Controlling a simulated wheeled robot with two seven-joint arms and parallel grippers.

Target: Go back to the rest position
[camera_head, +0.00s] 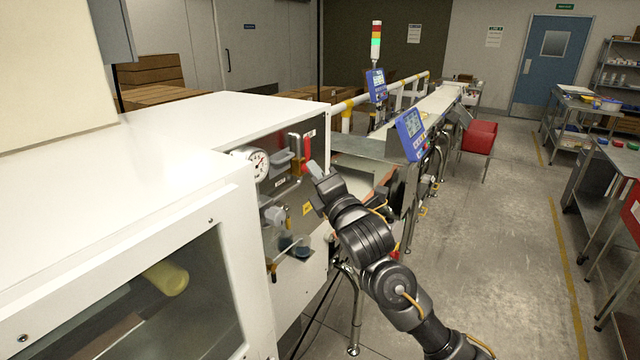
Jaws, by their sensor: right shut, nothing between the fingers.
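My right gripper (315,170) is shut and empty at the end of my dark right arm, which comes in from the lower right. Its tip is close to the panel on the side of the white machine (175,135), just below and right of a red handle (306,152). I cannot tell whether the gripper touches the handle. A round gauge (258,165) sits left of the handle, and grey knobs (272,215) sit lower on the panel. My left gripper is not in view.
The checkweigher belt (435,104) runs away behind my right arm, with blue display units (410,134) beside it. A red bin (480,137) stands right of the belt. Steel tables (610,165) line the right side. The grey floor (500,250) between is clear.

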